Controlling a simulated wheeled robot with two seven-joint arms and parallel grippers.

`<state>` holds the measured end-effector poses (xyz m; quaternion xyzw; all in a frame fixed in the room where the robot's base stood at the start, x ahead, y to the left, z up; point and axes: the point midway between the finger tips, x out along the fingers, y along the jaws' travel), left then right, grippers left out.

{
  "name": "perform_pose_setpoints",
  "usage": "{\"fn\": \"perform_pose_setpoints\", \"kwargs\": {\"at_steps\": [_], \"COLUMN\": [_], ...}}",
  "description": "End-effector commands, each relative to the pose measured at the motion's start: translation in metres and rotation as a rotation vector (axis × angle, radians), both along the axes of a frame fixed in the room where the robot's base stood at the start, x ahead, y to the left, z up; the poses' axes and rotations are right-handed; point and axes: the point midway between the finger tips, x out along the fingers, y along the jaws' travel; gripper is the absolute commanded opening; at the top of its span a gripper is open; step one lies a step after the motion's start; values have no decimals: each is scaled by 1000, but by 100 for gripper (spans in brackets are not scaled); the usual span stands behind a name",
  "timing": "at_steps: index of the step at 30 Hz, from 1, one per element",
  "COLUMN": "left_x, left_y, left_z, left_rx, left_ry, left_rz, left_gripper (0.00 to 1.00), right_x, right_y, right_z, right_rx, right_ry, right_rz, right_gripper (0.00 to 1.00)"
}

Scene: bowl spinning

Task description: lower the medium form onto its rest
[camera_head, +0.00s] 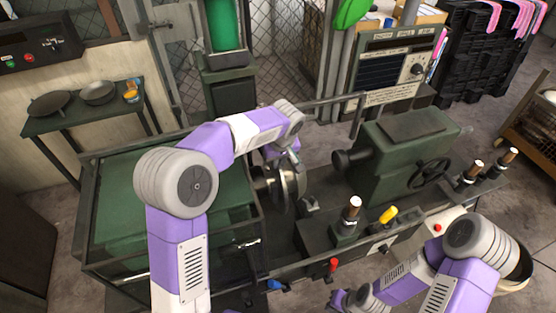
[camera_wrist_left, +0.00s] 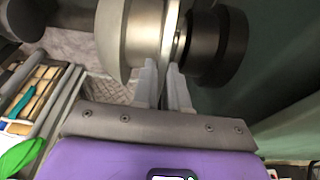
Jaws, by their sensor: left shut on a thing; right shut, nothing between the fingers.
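The form is a round silver metal piece with a thin flange. It shows in the head view (camera_head: 290,185), upright on edge beside the dark cylinder of the spinning machine, and large in the left wrist view (camera_wrist_left: 136,35). My left gripper (camera_head: 289,160) is shut on its rim; the fingers (camera_wrist_left: 165,88) clasp the thin flange from either side. A dark cylinder (camera_wrist_left: 218,45) is right behind the form; I cannot tell whether they touch. My right gripper (camera_head: 345,300) is shut and empty at the bottom edge. I cannot pick out the form's rest.
The green tailstock (camera_head: 405,150) with a handwheel (camera_head: 430,172) stands to the right of the form. A post with a pale top (camera_head: 351,207) and a yellow handle (camera_head: 388,214) are in front. A side table (camera_head: 75,120) at the left holds two dark pans.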

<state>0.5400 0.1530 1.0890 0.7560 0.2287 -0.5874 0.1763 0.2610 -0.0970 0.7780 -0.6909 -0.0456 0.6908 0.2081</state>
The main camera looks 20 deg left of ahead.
Motion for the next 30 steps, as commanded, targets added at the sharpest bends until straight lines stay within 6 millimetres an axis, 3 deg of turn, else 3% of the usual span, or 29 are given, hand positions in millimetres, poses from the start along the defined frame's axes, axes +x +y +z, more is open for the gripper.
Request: {"fn": "perform_pose_setpoints", "kwargs": {"at_steps": [30], "left_x": [1], "left_y": [0], "left_z": [16], "left_rx": [-1], "left_ry": [-7], "left_rz": [0], "left_gripper": [0], "right_x": [0], "right_y": [0], "right_z": [10], "right_rx": [0], "right_ry": [0], "right_rz": [0], "right_gripper": [0]}}
